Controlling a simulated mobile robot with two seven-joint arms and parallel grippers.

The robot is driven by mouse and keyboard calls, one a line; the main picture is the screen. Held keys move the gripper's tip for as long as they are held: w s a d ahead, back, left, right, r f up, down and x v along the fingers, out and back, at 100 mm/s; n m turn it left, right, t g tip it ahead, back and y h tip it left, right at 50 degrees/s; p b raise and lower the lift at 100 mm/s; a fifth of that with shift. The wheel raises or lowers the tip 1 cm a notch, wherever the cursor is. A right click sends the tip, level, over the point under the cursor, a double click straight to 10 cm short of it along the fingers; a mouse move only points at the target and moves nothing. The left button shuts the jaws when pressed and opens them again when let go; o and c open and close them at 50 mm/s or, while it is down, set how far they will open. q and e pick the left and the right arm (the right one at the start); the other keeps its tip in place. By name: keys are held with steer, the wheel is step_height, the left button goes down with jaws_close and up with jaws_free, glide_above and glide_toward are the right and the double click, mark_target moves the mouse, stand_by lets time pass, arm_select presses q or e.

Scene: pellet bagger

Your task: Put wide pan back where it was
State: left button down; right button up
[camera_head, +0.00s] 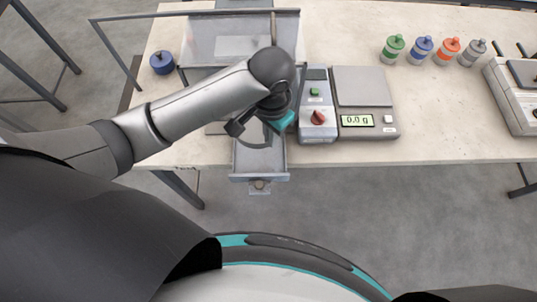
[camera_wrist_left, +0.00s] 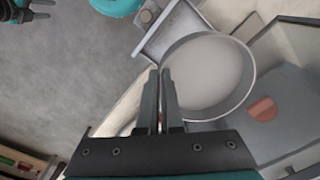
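The wide pan (camera_wrist_left: 207,75) is a round, shallow grey vessel with a pale inside, seen in the left wrist view. In the head view my forearm and hand mostly hide it; only its curved edge (camera_head: 254,146) shows, over the grey metal tray (camera_head: 259,164) at the table's front. My left gripper (camera_wrist_left: 163,75) is shut on the pan's near rim, its fingers close together; in the head view the hand (camera_head: 265,122) is above the tray. My right gripper (camera_wrist_left: 43,9) appears small at the wrist view's top left, its fingers apart and empty.
A control box (camera_head: 317,118) with a red knob and a scale (camera_head: 361,88) reading 0.0 g stand right of the hand. A clear-walled hopper (camera_head: 228,40) is behind. A blue pot (camera_head: 162,62) stands left. Several coloured bottles (camera_head: 421,50) stand at the back right.

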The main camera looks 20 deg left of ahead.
arm_select(q)
steer(key=b, duration=0.2)
glide_above(270, 168)
step_height(270, 168, down, 11)
steer(key=shift+f, duration=2.05)
steer(key=shift+f, duration=0.15)
steer(key=c, duration=1.1)
jaws_free()
step_height(270, 168, up, 12)
steer(key=shift+r+p, duration=0.2)
steer(key=shift+p, duration=0.75)
